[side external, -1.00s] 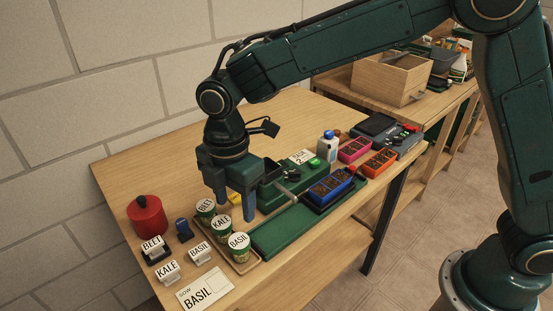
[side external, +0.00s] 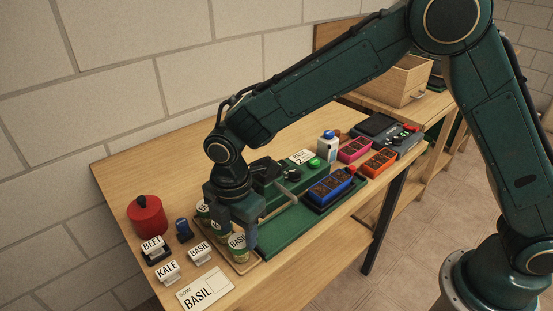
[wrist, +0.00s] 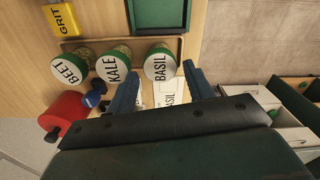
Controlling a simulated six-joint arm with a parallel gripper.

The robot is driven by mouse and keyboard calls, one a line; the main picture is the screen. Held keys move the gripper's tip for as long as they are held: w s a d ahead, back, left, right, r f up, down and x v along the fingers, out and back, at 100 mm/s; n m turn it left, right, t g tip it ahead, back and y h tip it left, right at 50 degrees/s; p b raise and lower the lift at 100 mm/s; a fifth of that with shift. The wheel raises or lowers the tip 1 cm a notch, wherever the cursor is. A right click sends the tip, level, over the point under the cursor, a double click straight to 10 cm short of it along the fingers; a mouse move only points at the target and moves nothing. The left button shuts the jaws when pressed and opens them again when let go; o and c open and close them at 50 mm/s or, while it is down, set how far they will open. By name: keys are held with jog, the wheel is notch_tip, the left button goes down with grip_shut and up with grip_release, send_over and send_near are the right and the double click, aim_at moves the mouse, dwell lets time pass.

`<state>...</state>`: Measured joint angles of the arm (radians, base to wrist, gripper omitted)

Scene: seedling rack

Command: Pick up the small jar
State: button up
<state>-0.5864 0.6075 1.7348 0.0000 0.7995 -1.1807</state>
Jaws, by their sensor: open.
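Three small jars with green lids and white name labels stand on a wooden tray (wrist: 178,45). In the wrist view they are the beet jar (wrist: 70,68), the kale jar (wrist: 113,66) and the basil jar (wrist: 160,66). My gripper (wrist: 163,74) is open, its blue fingers pointing toward the jars. The basil jar lies between the finger lines in that view; contact cannot be told. In the side view my gripper (side external: 236,233) is low over the tray and partly hides the basil jar (side external: 238,247). The kale jar is mostly hidden there.
A card reading basil (side external: 205,289) lies at the table's front. Name blocks (side external: 168,271), a blue stamp (side external: 184,230) and a red pot (side external: 147,215) stand left of the tray. A green rack (side external: 300,235) and coloured seedling blocks (side external: 330,187) are to the right.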

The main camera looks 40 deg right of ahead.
aim_at(239, 240)
jog(key=shift+f, duration=1.1)
jog(key=shift+c, duration=0.2)
jog(key=c, duration=0.7)
jog(key=shift+r, duration=0.1)
jog(key=shift+c, duration=0.2)
notch_tip(239, 240, up, 20)
